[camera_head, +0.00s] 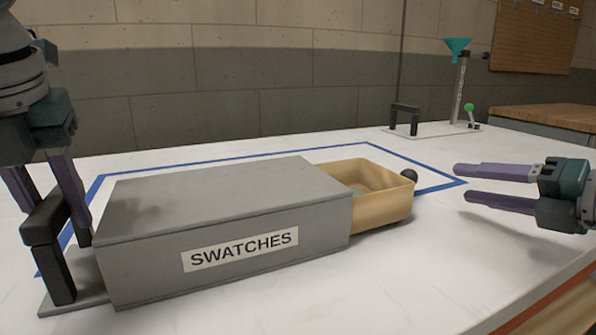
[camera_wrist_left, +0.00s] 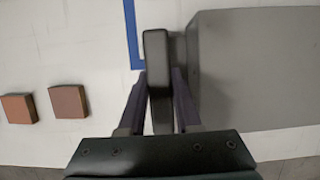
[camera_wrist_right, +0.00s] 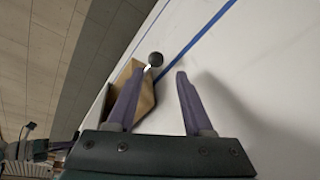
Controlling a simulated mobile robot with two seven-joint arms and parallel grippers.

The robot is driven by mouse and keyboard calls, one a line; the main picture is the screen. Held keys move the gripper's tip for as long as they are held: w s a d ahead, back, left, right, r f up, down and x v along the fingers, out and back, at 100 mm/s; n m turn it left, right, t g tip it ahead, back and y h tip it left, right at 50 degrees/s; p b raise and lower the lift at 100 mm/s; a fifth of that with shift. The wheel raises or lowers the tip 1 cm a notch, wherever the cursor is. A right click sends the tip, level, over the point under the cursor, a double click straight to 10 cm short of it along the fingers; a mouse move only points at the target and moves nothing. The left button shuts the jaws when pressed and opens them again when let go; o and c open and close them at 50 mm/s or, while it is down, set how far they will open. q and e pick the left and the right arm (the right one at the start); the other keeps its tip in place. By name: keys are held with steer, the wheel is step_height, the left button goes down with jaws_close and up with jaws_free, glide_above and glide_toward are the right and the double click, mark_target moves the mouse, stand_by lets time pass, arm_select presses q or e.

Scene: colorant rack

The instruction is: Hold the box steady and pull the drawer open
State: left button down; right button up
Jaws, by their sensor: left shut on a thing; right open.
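The grey box (camera_head: 225,213) labelled SWATCHES lies on the white table. Its tan drawer (camera_head: 385,208) sticks partly out of the right end, with something greenish inside. A dark round knob (camera_head: 409,176) is on the drawer's outer end; it also shows in the right wrist view (camera_wrist_right: 155,59). My left gripper (camera_head: 62,225) is shut on the black handle (camera_wrist_left: 157,80) at the box's left end. My right gripper (camera_head: 462,183) is open and empty, to the right of the drawer and apart from the knob in the head view.
Blue tape (camera_head: 190,163) outlines an area around the box. Two brown blocks (camera_wrist_left: 68,101) lie left of the handle in the left wrist view. A stand with a teal funnel (camera_head: 458,45) and a dark bracket (camera_head: 405,117) stand at the back right.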

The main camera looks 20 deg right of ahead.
mark_target(417, 179)
steer(key=shift+s+a, duration=0.25)
steer(key=shift+a, duration=0.05)
steer(key=shift+w+a+n+y, duration=0.2)
steer(key=shift+w+n+y, duration=0.05)
steer(key=shift+n+y, duration=0.05)
steer(key=shift+x, duration=5.65)
steer(key=shift+c, duration=0.3)
steer(key=shift+r, duration=0.1)
jaws_close()
